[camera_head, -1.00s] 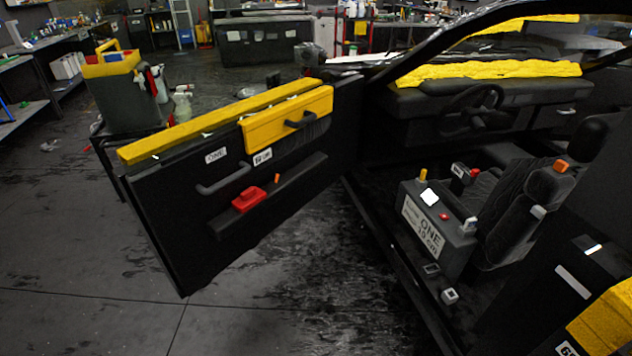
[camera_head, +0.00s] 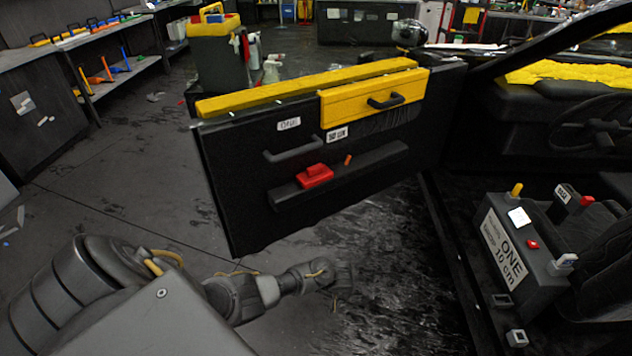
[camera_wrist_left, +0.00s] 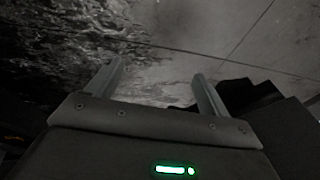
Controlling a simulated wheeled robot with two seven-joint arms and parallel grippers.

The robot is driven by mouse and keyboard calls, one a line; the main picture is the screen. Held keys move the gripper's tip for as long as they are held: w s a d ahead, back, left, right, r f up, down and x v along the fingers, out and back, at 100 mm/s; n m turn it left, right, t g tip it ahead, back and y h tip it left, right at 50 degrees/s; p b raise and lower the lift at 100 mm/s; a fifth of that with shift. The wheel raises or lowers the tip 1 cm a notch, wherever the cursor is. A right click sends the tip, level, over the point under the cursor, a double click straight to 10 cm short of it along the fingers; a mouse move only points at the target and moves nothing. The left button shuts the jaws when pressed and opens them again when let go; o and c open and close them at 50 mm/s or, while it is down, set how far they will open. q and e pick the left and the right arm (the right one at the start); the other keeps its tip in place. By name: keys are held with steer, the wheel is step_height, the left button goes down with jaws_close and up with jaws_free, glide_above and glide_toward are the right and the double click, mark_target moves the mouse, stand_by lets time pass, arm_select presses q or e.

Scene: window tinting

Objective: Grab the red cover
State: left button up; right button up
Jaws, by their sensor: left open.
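The red cover (camera_head: 314,176) is a small red block with a raised grip, sitting on the ledge of the open car door (camera_head: 240,190). My left arm comes in from the lower left, and my left gripper (camera_head: 338,277) is low in front of the door, below the red cover and apart from it. In the left wrist view my left gripper (camera_wrist_left: 158,70) is open, with nothing between its two fingers; the dark stained floor shows beyond them. The red cover is not visible in that view. My right gripper is not in view.
A grey box (camera_head: 520,254) stands inside the car at right. The floor left of the door is mostly clear.

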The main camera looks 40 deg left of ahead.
arm_select(q)
steer(key=w+a+r+n+t+y+b, duration=0.1)
steer(key=w+a+r+n+y, duration=0.15)
steer(key=w+r, duration=0.45)
steer(key=w+a+r+n+t+y+b, duration=0.1)
steer(key=w+a+r+n+y, duration=0.3)
steer(key=r, duration=0.6)
steer(key=n+t+y+b, duration=0.1)
steer(key=n+y, duration=0.3)
glide_toward(317, 170)
steer(key=shift+m+h, duration=0.25)
steer(key=b+x, duration=0.2)
steer(key=x, duration=0.1)
steer(key=b+x, duration=0.1)
steer(key=shift+w+a+r, duration=0.1)
steer(key=shift+a+r, duration=0.05)
steer(key=shift+a, duration=0.25)
steer(key=b+x, duration=0.1)
steer(key=x, duration=0.2)
steer(key=shift+a+f, duration=0.2)
steer(key=shift+a, duration=0.05)
steer(key=shift+a+f, duration=0.1)
steer(key=shift+a, duration=0.2)
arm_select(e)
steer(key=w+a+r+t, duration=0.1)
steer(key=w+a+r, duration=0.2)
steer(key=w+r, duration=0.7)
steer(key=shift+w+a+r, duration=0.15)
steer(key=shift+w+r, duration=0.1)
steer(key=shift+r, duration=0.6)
